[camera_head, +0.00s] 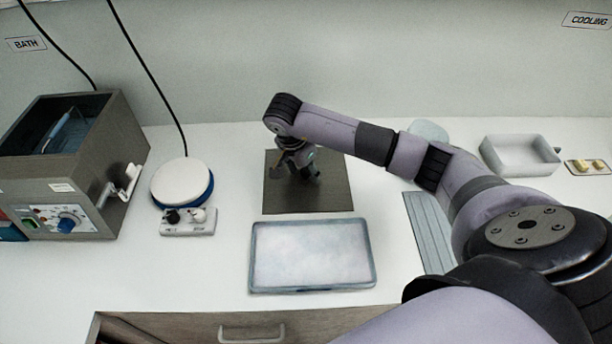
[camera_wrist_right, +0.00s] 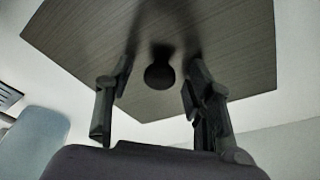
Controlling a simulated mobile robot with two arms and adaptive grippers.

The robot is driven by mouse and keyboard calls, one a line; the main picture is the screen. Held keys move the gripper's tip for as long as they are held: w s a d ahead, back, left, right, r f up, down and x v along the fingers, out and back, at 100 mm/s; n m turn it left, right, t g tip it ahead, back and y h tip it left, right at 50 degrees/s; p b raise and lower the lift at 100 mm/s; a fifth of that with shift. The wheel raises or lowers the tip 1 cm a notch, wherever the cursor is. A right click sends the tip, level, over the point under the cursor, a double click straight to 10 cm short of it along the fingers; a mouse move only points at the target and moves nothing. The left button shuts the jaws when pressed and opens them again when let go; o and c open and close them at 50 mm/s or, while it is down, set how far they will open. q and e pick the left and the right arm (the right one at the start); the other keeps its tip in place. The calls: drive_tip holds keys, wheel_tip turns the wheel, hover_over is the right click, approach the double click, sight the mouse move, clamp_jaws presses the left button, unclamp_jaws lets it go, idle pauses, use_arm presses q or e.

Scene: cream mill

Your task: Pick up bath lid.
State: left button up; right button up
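The bath lid (camera_head: 333,196) is a flat, dark grey-brown square plate lying on the white worktop. My right gripper (camera_head: 309,176) is over the lid's middle, pointing down, and hides its centre in the head view. In the right wrist view, the lid (camera_wrist_right: 235,50) fills the upper middle, with a dark round knob (camera_wrist_right: 160,74) on it. The two fingers of the right gripper (camera_wrist_right: 157,108) are spread apart, with the knob in the gap between them and no visible contact. My left gripper is not in view.
The open bath (camera_head: 75,170) stands at the left. A round white-topped device (camera_head: 182,183) is between it and the lid. A frosted tray (camera_head: 312,256) lies just in front of the lid. A white tub (camera_head: 520,156) stands at the right. A ribbed blue-grey panel (camera_head: 428,232) lies under my right arm.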

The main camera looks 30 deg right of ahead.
drive_tip(key=c, duration=1.1)
drive_tip(key=shift+r, duration=0.15)
